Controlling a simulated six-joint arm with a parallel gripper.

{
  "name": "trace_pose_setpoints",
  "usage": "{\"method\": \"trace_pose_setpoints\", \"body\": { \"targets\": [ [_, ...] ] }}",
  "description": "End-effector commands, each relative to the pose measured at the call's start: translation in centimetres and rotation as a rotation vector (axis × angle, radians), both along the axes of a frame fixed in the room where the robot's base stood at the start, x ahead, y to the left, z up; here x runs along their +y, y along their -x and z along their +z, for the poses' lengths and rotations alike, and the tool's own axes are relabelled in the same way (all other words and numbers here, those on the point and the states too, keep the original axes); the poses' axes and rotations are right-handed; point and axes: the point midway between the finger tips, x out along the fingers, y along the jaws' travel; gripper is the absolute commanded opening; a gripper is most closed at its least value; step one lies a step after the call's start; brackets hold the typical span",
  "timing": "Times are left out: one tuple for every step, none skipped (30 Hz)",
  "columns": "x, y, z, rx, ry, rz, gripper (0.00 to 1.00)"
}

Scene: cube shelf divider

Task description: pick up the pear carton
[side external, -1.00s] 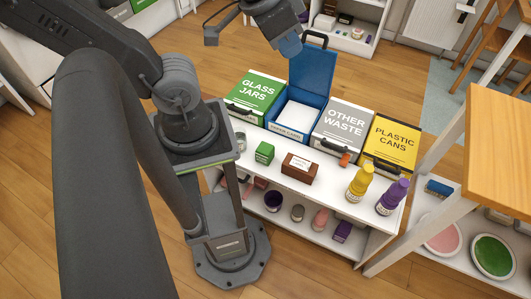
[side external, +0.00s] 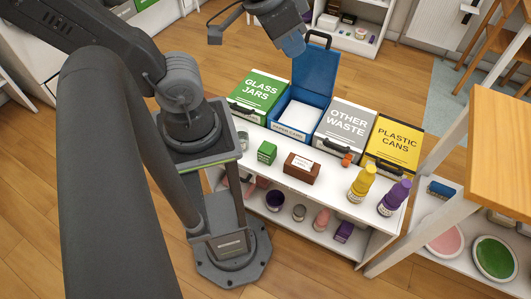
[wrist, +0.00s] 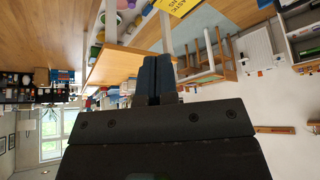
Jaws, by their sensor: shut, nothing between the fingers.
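A small green carton (side external: 267,153) stands on the white shelf top in front of the bins. Its print is too small to read, so I cannot tell for sure that it is the pear carton. A brown box with a white label (side external: 302,168) stands to its right. My gripper (side external: 292,46) is high at the top of the side view, by the raised lid of the blue bin, well away from the green carton. In the wrist view my blue-tipped fingers (wrist: 157,80) are together and empty. The green carton is not seen in the wrist view.
Behind the shelf top (side external: 325,190) stand a green bin (side external: 256,95), an open blue bin (side external: 293,132), a grey bin (side external: 345,130) and a yellow bin (side external: 397,142). A yellow bottle (side external: 361,186) and a purple bottle (side external: 394,198) stand at right. A wooden table (side external: 500,150) is farther right.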

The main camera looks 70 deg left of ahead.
Motion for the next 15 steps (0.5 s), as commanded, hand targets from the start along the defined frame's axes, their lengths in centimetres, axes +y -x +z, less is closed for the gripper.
{"method": "trace_pose_setpoints", "body": {
  "targets": [
    [0.00, 0.00, 0.00, 0.000, 0.000, 0.000, 0.00],
    [0.00, 0.00, 0.00, 0.000, 0.000, 0.000, 0.00],
    [0.00, 0.00, 0.00, 0.000, 0.000, 0.000, 0.00],
    [0.00, 0.00, 0.00, 0.000, 0.000, 0.000, 0.00],
    [0.00, 0.00, 0.00, 0.000, 0.000, 0.000, 0.00],
    [0.00, 0.00, 0.00, 0.000, 0.000, 0.000, 0.00],
    [0.00, 0.00, 0.00, 0.000, 0.000, 0.000, 0.00],
    [0.00, 0.00, 0.00, 0.000, 0.000, 0.000, 0.03],
    [0.00, 0.00, 0.00, 0.000, 0.000, 0.000, 0.07],
    [0.00, 0.00, 0.00, 0.000, 0.000, 0.000, 0.10],
    [0.00, 0.00, 0.00, 0.000, 0.000, 0.000, 0.12],
    [0.00, 0.00, 0.00, 0.000, 0.000, 0.000, 0.16],
    [0.00, 0.00, 0.00, 0.000, 0.000, 0.000, 0.19],
    [0.00, 0.00, 0.00, 0.000, 0.000, 0.000, 0.22],
    [0.00, 0.00, 0.00, 0.000, 0.000, 0.000, 0.26]
  ]
}}
